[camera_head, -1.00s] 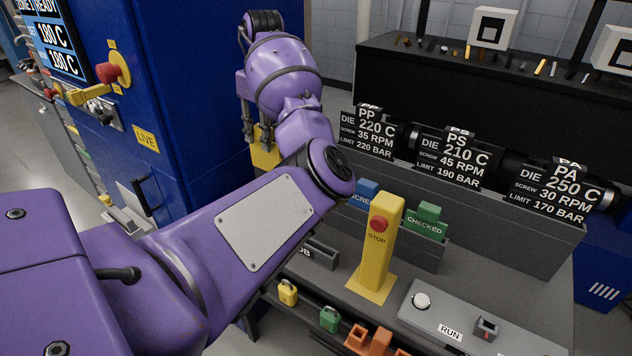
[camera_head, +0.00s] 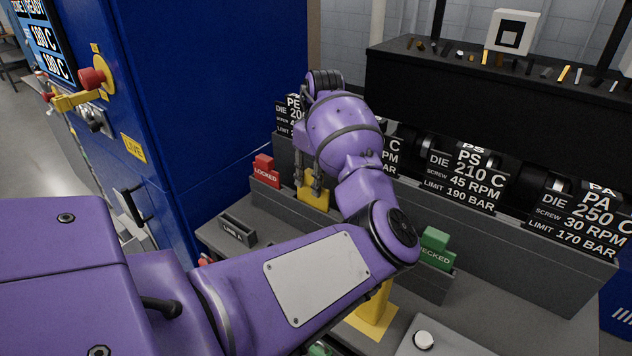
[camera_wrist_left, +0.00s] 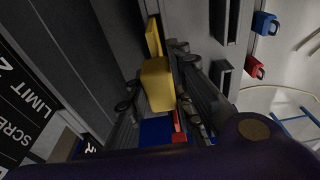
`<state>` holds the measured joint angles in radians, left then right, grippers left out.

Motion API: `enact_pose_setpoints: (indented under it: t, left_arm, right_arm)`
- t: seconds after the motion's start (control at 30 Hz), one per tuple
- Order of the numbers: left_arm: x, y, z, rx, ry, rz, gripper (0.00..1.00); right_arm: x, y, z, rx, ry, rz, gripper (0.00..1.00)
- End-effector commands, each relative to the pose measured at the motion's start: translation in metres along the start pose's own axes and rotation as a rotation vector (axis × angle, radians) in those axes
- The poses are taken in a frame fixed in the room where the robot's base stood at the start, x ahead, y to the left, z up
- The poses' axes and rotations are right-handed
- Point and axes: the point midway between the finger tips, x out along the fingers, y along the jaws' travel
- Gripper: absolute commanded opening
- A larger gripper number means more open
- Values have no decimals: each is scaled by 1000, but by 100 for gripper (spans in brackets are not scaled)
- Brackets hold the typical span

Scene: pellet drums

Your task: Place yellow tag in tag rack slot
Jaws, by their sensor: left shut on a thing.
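The yellow tag (camera_head: 312,196) is held upright in my left gripper (camera_head: 313,184), which is shut on it. The grey tag rack (camera_head: 430,288) runs below and behind my left arm. A red LOCKED tag (camera_head: 265,171) stands in its left part, and a green CHECKED tag (camera_head: 436,250) in its right part. The yellow tag is just right of the red one, at the rack; I cannot tell whether its lower edge is in a slot. My arm hides the rack's middle.
A blue cabinet (camera_head: 215,110) stands close on the left. Die plates, one reading PS (camera_head: 468,180), line the ledge behind the rack. A yellow post base (camera_head: 372,318) and a white button (camera_head: 423,340) are in front. A small holder (camera_head: 238,231) lies left.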

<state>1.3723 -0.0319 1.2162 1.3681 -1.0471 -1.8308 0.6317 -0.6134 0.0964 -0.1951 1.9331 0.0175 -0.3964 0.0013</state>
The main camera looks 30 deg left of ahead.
Motion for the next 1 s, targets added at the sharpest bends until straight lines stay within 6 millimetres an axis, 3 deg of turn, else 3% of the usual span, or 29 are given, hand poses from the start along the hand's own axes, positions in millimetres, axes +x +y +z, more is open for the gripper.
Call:
enact_pose_setpoints:
  t: [0.03, 0.43, 0.47, 0.6, 1.0]
  left_arm:
    - [19, 1, 5, 2, -3, -12, 0]
    - [14, 2, 4, 0, -1, -1, 0]
    - [15, 2, 4, 0, -1, -1, 22]
    - [15, 3, 4, 0, -1, -1, 40]
    - [7, 4, 3, 1, -1, 2, 40]
  right_arm:
    - [2, 3, 10, 0, -13, 5, 0]
    - [4, 1, -7, 6, 15, 6, 0]
    - [4, 1, -8, 6, 17, 6, 0]
    - [6, 0, -12, 4, 23, 4, 0]
    - [2, 3, 1, 1, 1, 7, 0]
